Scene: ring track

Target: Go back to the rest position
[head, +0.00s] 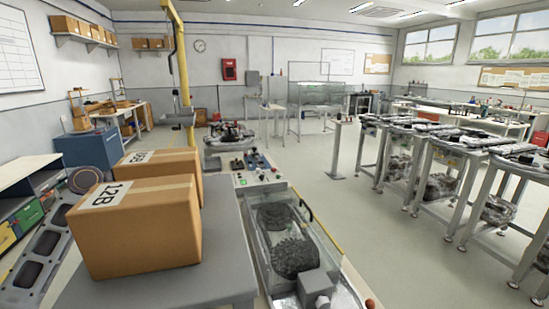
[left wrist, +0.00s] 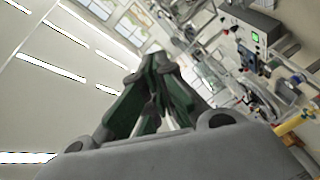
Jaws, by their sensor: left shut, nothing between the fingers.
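My left gripper (left wrist: 154,72) shows in the left wrist view, its dark green and grey fingers brought together at the tips with nothing between them. It points up into open air, with the ceiling and windows behind it. No gripper can be made out in the head view. My right gripper is not seen in either view.
A cardboard box marked 12B (head: 140,225) stands on a grey table (head: 215,265), with a second box (head: 160,160) behind it. A glass-sided machine (head: 285,235) stands right beside them. Several metal stands (head: 440,170) line the right. Open floor (head: 370,225) lies between.

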